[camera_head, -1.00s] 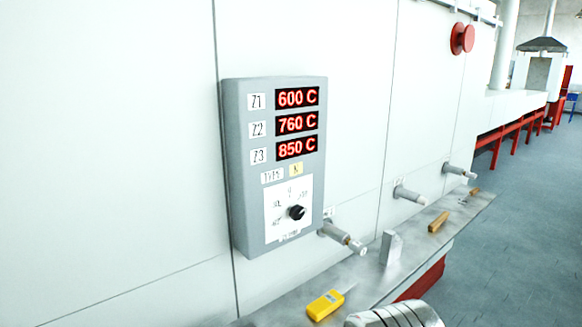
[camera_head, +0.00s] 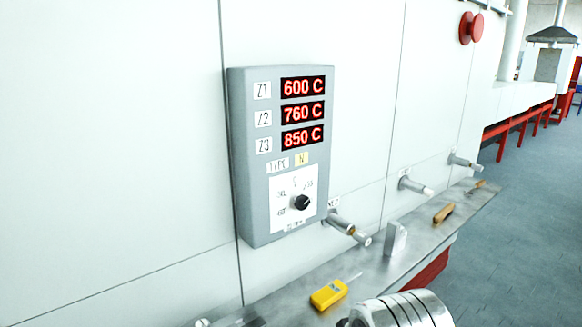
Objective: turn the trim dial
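The trim dial (camera_head: 300,203) is a small black knob on a white scale plate with printed marks, low on a grey control box (camera_head: 245,165). The box is fixed to the white wall panel. Above the dial are three red displays (camera_head: 303,112) reading 600 C, 760 C and 850 C, labelled Z1, Z2 and Z3. Nothing touches the dial. The ribbed silver part at the bottom edge looks like part of my arm. My gripper's fingers do not show.
A metal shelf (camera_head: 385,262) runs along the wall below the box. On it are a yellow handheld meter (camera_head: 328,294), a pale grey block (camera_head: 397,242) and a wooden-coloured piece (camera_head: 443,214). Several fittings, one near the box (camera_head: 350,229), stick out. A red button (camera_head: 471,28) is higher up.

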